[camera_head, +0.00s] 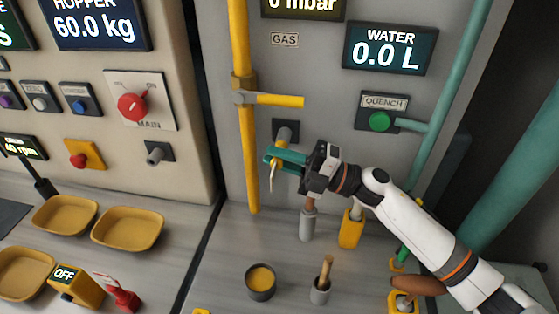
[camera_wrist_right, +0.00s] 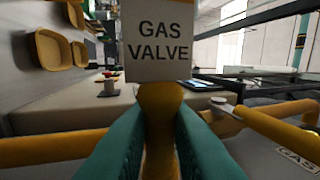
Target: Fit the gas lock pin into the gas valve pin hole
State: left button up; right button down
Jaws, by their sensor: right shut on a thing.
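My right gripper (camera_head: 270,160), with teal fingers, is shut on the yellow gas lock pin (camera_head: 274,166) in front of the grey panel. In the right wrist view the pin's orange-yellow body (camera_wrist_right: 160,105) sits between the fingers (camera_wrist_right: 160,130), and a white "GAS VALVE" tag (camera_wrist_right: 160,40) shows beyond it. The tag is nearly edge-on in the head view. The gas valve (camera_head: 244,90) on the yellow pipe has a yellow lever (camera_head: 280,100) pointing right, above the gripper. I cannot make out the pin hole. My left gripper is not in view.
A dark wall bracket with a grey stub (camera_head: 285,132) is just above the gripper. The green quench button (camera_head: 380,121) is to the right. Below on the counter stand a round pot (camera_head: 261,284), a grey cup (camera_head: 320,291) and a yellow holder (camera_head: 350,232). Yellow trays (camera_head: 127,229) lie left.

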jog(key=shift+w+r, duration=0.1)
jog(key=shift+w, duration=0.1)
jog(key=c, duration=1.3)
grip_release()
jog(key=shift+w, duration=0.1)
jog(key=shift+d, duration=0.15)
jog(key=shift+d+r+b+v, duration=0.1)
jog(key=shift+r+b+v, duration=0.35)
jog(key=shift+b+v, duration=1.35)
jog(key=shift+d+r+b+v, duration=0.15)
jog(key=shift+r+b+v, duration=0.25)
jog(key=shift+v, duration=2.65)
jog(key=shift+d+r+b+v, duration=0.1)
jog(key=shift+r+b+v, duration=0.7)
jog(key=shift+v, duration=1.65)
jog(key=shift+s+f, duration=0.2)
jog(key=shift+f, duration=0.1)
